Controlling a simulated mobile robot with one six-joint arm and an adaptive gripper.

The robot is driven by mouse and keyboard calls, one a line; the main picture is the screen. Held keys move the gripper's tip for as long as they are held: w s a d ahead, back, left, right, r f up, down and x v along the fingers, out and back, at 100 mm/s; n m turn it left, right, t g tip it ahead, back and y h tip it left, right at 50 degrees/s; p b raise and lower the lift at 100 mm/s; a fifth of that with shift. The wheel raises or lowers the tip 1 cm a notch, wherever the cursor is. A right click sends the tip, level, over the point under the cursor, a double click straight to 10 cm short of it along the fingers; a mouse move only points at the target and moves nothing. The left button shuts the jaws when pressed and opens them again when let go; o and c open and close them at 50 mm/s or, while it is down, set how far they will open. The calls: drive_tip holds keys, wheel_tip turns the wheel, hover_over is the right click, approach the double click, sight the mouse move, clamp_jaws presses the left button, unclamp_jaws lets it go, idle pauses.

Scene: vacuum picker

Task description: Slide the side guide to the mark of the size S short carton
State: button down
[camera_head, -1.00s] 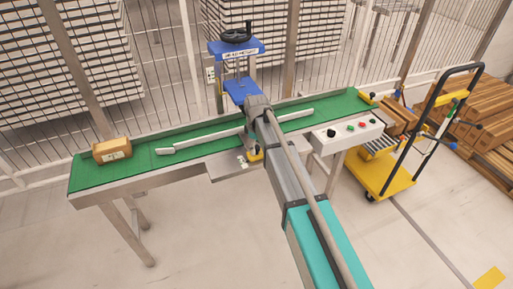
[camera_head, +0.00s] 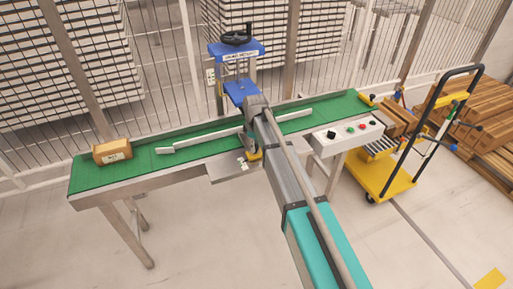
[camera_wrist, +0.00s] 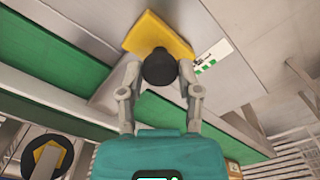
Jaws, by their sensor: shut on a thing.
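The side guide (camera_head: 210,137) is a long pale bar lying lengthwise over the green conveyor belt. A yellow block (camera_wrist: 160,38) with a black knob (camera_wrist: 159,67) sits at the near edge of the conveyor. My gripper (camera_wrist: 160,75) is shut on the black knob, one finger on each side of it. In the head view my arm hides most of the knob and the middle of the guide. A white scale label with green marks (camera_wrist: 207,63) lies beside the yellow block. Its writing is too small to read.
A brown carton (camera_head: 112,151) stands on the belt's left end. A blue press with a black handwheel (camera_head: 236,48) rises behind the belt. A control box with buttons (camera_head: 347,138) is at the front right. A yellow cart (camera_head: 385,177) stands at the right.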

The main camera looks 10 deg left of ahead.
drive_tip(key=shift+w+a, duration=0.3)
drive_tip(key=shift+w, duration=0.1)
drive_tip(key=shift+c, duration=1.5)
unclamp_jaws()
drive_tip(key=shift+s+d, duration=0.1)
